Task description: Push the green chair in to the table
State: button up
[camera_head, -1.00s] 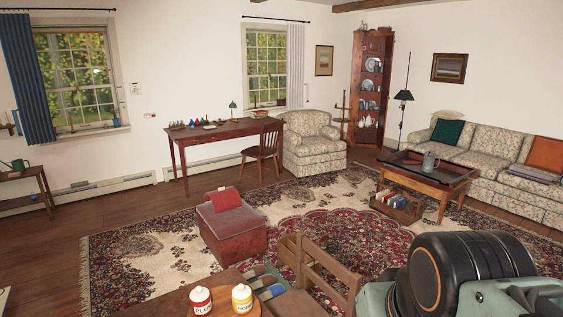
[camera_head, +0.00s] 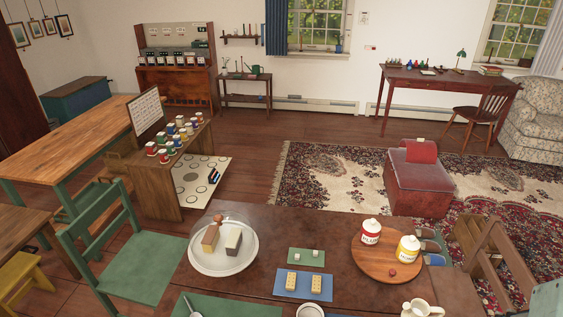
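The green chair (camera_head: 143,268) stands at the lower left of the head view. Its slatted back (camera_head: 88,222) is on the left and its flat seat extends right. The seat's right edge meets the left edge of the dark brown table (camera_head: 335,240) in the picture; I cannot tell whether the seat is under the top or touches it. The chair's lower legs are mostly hidden or out of frame.
On the table are a white plate (camera_head: 200,261), a round wooden board (camera_head: 366,262) with jars and a white pitcher (camera_head: 424,309). A green-legged table (camera_head: 90,130) and a jar stand (camera_head: 160,188) are behind the chair. A yellow stool (camera_head: 22,283) is left.

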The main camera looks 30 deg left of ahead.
aim_at(142, 272)
jog(key=u, duration=2.6)
jog(key=k, duration=0.45)
jog(key=i+j+u, duration=0.35)
jog(key=i+j, duration=0.15)
jog(key=j, duration=0.15)
jog(key=i+j+u, duration=0.35)
jog(key=i+j, duration=0.3)
jog(key=i, duration=0.5)
jog(key=i+j+u, duration=0.1)
jog(key=i, duration=0.45)
